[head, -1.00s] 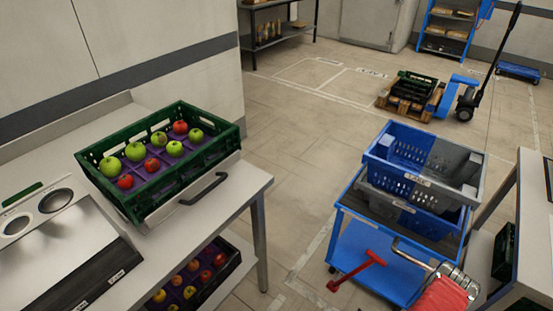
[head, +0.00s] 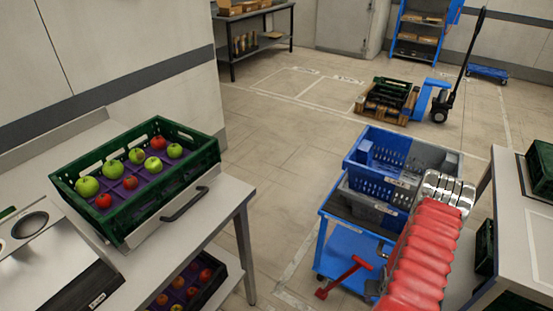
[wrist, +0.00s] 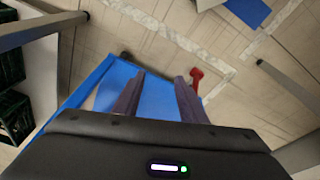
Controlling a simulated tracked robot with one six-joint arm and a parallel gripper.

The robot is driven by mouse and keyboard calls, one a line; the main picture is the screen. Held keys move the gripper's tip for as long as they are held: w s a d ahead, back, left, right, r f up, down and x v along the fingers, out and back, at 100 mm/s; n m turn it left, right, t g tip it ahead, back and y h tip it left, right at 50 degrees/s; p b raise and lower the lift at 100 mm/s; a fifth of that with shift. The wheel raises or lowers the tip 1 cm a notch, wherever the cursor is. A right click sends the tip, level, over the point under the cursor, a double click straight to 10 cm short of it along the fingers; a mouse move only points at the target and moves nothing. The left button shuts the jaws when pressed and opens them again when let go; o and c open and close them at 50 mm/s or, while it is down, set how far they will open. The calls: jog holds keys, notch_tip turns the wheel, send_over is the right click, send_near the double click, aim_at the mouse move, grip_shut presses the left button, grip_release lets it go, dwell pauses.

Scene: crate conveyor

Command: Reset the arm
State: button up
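My gripper (wrist: 160,85) shows in the wrist view with its two dark fingers apart and nothing between them. The fingers point over a blue surface (wrist: 103,100), with floor beyond. In the head view the gripper itself is out of sight. My red ribbed arm with its silver end stands at the lower right, partly in front of the blue trolley (head: 345,239) and its stacked blue and grey crates (head: 363,181).
A green crate (head: 70,208) of red and green apples sits on the left counter (head: 218,203). A table (head: 528,245) with green crates (head: 541,172) stands at right. A red T-shaped handle (head: 343,277) sticks out by the trolley.

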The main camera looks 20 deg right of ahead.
jog(key=w+a+r+g, duration=0.1)
jog(key=a+r, duration=0.5)
jog(key=r, duration=0.7)
jog(key=w+a+r+n+g, duration=0.1)
jog(key=a+r, duration=0.5)
jog(key=r, duration=0.7)
jog(key=w+a+r, duration=0.1)
jog(key=a+r, duration=0.5)
jog(key=r, duration=0.6)
jog(key=s+a+r+n+t, duration=0.2)
jog(key=a+r+t, duration=0.1)
jog(key=a+r, duration=0.7)
jog(key=s+a+r+n+t+y, duration=0.1)
jog(key=s+a+r+n+t, duration=0.1)
jog(key=a+r, duration=0.8)
notch_tip(320, 180, up, 3)
jog(key=shift+s+a+f+n+t, duration=0.1)
jog(key=shift+s+a+n+t, duration=0.1)
jog(key=shift+s+n+t, duration=0.4)
jog(key=shift+w, duration=0.2)
jog(key=shift+c, duration=0.9)
